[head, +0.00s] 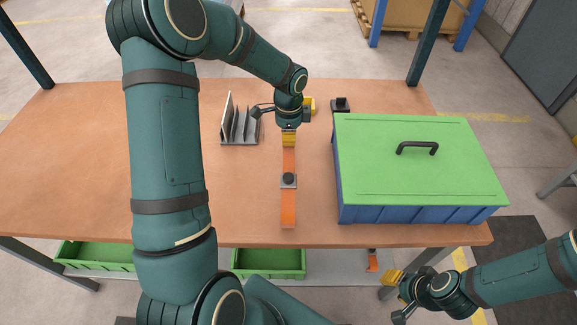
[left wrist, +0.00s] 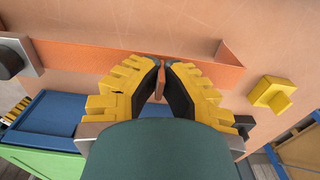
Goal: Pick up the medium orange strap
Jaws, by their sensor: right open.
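A long orange strap (head: 288,210) lies on the brown tabletop, running front to back, with a grey block with a black knob (head: 289,181) across it. My left gripper (head: 289,140) points down at the strap's far part. In the left wrist view the strap (left wrist: 100,60) runs across the top, with a raised end at the right. The yellow fingers of my left gripper (left wrist: 161,65) come together on a thin upright orange piece, which looks like part of the strap. Their exact contact is partly hidden. My right gripper (head: 396,296) is open and empty, off the table's front right.
A blue box with a green lid and black handle (head: 418,160) stands right of the strap. A grey rack (head: 240,128) stands at left. A yellow block (head: 309,104) and a small black block (head: 341,104) lie behind. Green bins (head: 268,263) and another orange piece (head: 373,262) are below.

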